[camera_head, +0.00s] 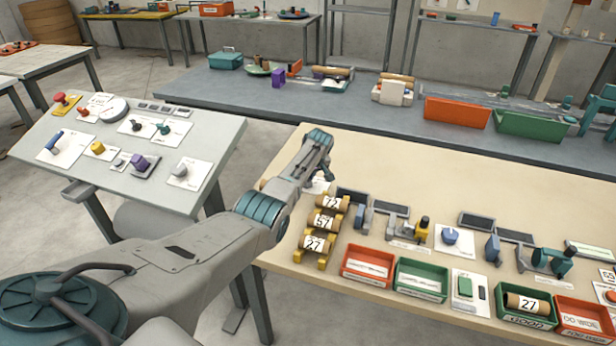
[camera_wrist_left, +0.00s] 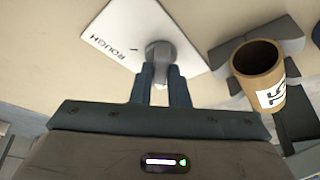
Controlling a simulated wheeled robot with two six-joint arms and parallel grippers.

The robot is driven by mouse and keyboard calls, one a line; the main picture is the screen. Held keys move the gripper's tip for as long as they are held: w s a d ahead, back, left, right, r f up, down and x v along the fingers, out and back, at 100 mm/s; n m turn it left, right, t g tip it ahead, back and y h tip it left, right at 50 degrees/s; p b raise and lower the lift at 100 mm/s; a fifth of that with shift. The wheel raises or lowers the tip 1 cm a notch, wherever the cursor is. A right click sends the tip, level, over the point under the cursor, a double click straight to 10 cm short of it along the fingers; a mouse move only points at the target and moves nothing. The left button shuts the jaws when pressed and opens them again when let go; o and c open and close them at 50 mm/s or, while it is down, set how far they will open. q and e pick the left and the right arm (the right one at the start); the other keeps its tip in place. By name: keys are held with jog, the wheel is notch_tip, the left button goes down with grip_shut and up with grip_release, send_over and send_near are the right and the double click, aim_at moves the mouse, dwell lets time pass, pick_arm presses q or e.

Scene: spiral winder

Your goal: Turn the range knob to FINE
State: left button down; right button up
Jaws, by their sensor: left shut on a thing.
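In the left wrist view a grey knob (camera_wrist_left: 160,50) sits on a white plate (camera_wrist_left: 125,30) with the word ROUGH printed on it. No FINE mark is visible to me. The fingers of my left gripper (camera_wrist_left: 161,72) are shut on the knob, one on each side. Which way the knob points is unclear, as the fingers cover part of it. In the head view my left gripper (camera_head: 325,174) reaches down at the left part of the beige table, and only a bit of the white plate (camera_head: 318,187) shows beneath it. My right gripper is not in view.
Numbered tubes on a yellow rack (camera_head: 325,222) stand close in front of the gripper; a brown tube (camera_wrist_left: 260,75) shows right of the knob. Grey stands (camera_head: 355,196) are to the right. A red bin (camera_head: 368,266) and green bin (camera_head: 421,280) line the front.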

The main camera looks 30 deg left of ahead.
pick_arm(q)
jog(key=c, duration=1.4)
grip_release()
jog(key=shift+s+d+r, duration=0.1)
jog(key=shift+d+r, duration=0.05)
jog(key=shift+r, duration=0.4)
jog(key=v, duration=0.9)
jog(key=shift+r+b, duration=0.3)
jog(key=shift+b, duration=0.15)
jog(key=shift+s, duration=0.1)
